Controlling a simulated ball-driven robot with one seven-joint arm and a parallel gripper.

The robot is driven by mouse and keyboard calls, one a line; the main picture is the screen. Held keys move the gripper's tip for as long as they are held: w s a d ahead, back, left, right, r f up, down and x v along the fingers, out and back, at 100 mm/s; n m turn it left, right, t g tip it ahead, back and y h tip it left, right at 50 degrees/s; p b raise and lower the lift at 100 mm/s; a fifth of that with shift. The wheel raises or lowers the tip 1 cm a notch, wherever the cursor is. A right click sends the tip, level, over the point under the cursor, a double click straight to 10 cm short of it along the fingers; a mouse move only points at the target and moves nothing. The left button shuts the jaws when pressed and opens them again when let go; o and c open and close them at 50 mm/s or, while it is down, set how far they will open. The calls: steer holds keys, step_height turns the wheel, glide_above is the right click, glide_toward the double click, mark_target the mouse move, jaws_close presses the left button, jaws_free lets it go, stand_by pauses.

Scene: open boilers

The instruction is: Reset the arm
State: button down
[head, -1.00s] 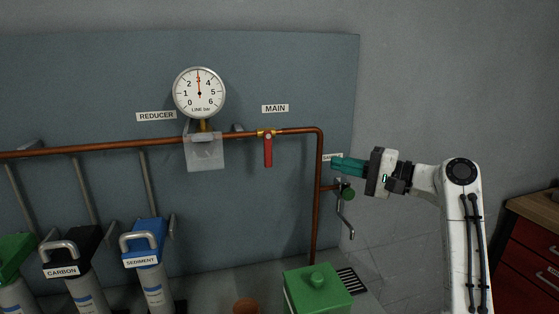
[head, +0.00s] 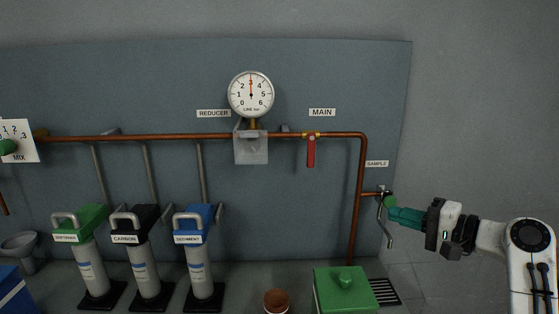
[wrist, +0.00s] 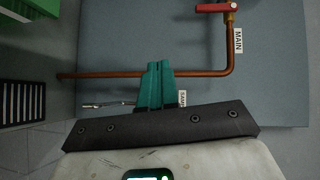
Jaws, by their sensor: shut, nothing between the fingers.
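My gripper (head: 390,213) is at the right of the head view, its teal fingers pointing left. In the wrist view the teal fingers (wrist: 155,85) are together, with nothing between them. The copper pipe (head: 361,220) runs down just left of the tap. In the wrist view the fingers partly cover the SAMPLE label (wrist: 182,98).
The MAIN valve's red lever (head: 311,152) hangs down. The gauge (head: 251,94) reads about 3. A green lidded box (head: 345,295) and a drain grate (head: 384,291) are below the tap. Green, black and blue filters (head: 193,219) stand left. The wall right of the panel is bare.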

steer(key=s+a+f+n+g+h, duration=0.1)
steer(key=s+f+h, duration=0.1)
steer(key=s+f, duration=0.3)
steer(key=s+a+f+n+g+h, duration=0.1)
steer(key=s+f, duration=0.4)
steer(key=f, duration=0.5)
steer(key=s+a+f+n+g+h, duration=0.1)
steer(key=s+f+n+h, duration=0.1)
steer(key=s+f, duration=0.4)
steer(key=shift+a+f+g+h, duration=0.15)
steer(key=shift+f+h, duration=0.2)
steer(key=shift+f, duration=0.3)
steer(key=shift+a+f+g+h, duration=0.15)
steer(key=shift+f+h, duration=0.2)
steer(key=shift+f, duration=0.3)
steer(key=s+d+f+n+g+h, duration=0.1)
steer(key=s+f, duration=0.3)
steer(key=s, duration=0.5)
steer(key=s+d+f+n+g+h, duration=0.1)
steer(key=s+f+g, duration=0.3)
steer(key=s, duration=0.6)
steer(key=s+d+f+n+g+h, duration=0.1)
steer(key=s+d+f+g+h, duration=0.1)
steer(key=s, duration=0.8)
step_height(320, 180, down, 2)
steer(key=shift+s+d+f+n+h, duration=0.15)
steer(key=shift+d+n+h, duration=0.15)
steer(key=shift+d+h, duration=0.3)
steer(key=shift+a, duration=0.15)
